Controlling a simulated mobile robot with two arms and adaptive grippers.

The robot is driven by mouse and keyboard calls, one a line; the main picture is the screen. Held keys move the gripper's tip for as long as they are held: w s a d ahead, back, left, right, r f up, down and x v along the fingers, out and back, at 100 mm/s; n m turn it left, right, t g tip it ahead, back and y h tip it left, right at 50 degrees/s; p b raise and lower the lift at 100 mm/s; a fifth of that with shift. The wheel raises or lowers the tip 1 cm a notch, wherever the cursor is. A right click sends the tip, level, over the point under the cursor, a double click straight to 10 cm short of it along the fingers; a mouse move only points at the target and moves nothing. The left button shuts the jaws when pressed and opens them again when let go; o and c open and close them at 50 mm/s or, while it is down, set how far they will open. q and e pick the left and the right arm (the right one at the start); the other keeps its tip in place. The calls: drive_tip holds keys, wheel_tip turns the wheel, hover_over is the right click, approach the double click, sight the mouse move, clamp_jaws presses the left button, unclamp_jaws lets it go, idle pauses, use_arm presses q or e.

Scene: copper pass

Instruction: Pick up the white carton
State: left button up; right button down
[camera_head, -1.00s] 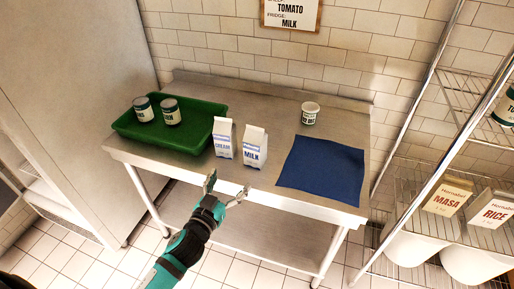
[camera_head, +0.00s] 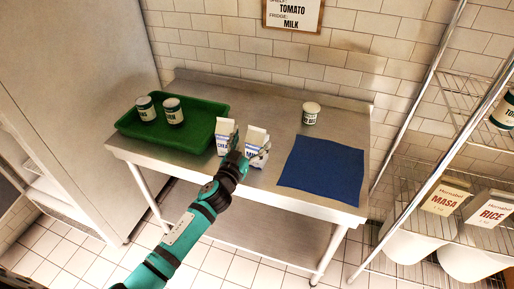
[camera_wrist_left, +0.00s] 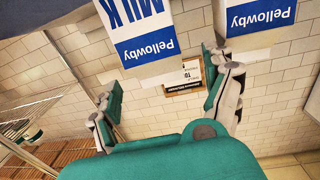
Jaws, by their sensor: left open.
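Two white cartons with blue bands stand upright side by side near the front edge of the steel table. The right one, the milk carton (camera_head: 257,137), is partly hidden by my left gripper (camera_head: 249,149) in the head view. The left one, the cream carton (camera_head: 224,132), stands just left of the gripper. In the left wrist view, which is upside down, the milk carton (camera_wrist_left: 140,32) lies between the two open fingers, and the other carton (camera_wrist_left: 255,16) is outside the right-hand finger. Whether a finger touches either carton I cannot tell. My right gripper is not in view.
A green tray (camera_head: 208,146) with two cans (camera_head: 173,112) is on the left of the table.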

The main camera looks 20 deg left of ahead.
sight(256, 132)
use_arm(q)
drive_tip(key=w, duration=0.4)
drive_tip(key=shift+w+d+r, duration=0.3)
drive_tip(key=shift+d, duration=0.1)
drive_tip(key=shift+s, duration=0.1)
drive_tip(key=shift+r, duration=0.1)
drive_tip(key=shift+c, duration=1.2)
drive_tip(key=c, duration=1.4)
clamp_jaws()
drive_tip(key=shift+r, duration=0.1)
